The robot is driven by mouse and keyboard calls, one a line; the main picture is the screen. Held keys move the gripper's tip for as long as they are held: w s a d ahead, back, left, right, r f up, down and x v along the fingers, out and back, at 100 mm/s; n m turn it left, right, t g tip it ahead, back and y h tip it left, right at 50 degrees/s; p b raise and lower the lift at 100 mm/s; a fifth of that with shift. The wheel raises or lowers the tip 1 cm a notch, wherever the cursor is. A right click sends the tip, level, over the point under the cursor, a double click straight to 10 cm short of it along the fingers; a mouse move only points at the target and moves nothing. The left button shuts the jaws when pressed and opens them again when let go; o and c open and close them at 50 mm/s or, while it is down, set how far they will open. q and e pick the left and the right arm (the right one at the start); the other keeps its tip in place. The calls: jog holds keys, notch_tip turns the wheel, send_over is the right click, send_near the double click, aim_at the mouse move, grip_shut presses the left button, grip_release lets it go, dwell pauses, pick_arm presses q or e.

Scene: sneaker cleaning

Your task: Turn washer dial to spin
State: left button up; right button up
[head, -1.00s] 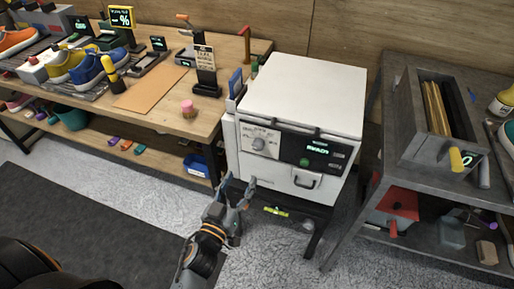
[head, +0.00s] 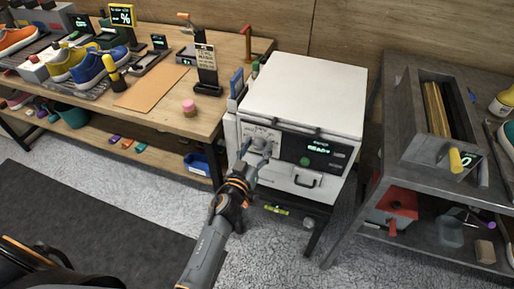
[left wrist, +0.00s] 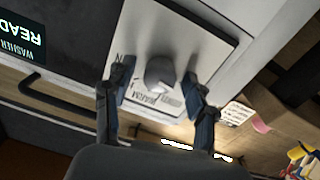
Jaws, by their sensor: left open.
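The white washer (head: 305,90) stands between the wooden bench and the grey cart. Its round grey dial (head: 259,144) is on a light panel at the left of its front. A dark display (head: 318,149) right of the dial reads "READY". My left gripper (head: 256,153) is at the dial panel. In the left wrist view the open fingers (left wrist: 158,90) stand on either side of the dial (left wrist: 161,72), with gaps between them and the knob. The labels around the dial are partly hidden and too small to read fully. My right gripper is not in view.
The wooden bench (head: 150,118) with sneakers and tools is close on the left. The grey cart (head: 395,150) stands on the right with an open box (head: 437,110). A drawer handle (head: 308,182) sticks out below the display. The floor in front is clear.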

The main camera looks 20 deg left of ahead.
pick_arm(q)
jog(key=c, duration=1.1)
jog(key=shift+c, duration=0.2)
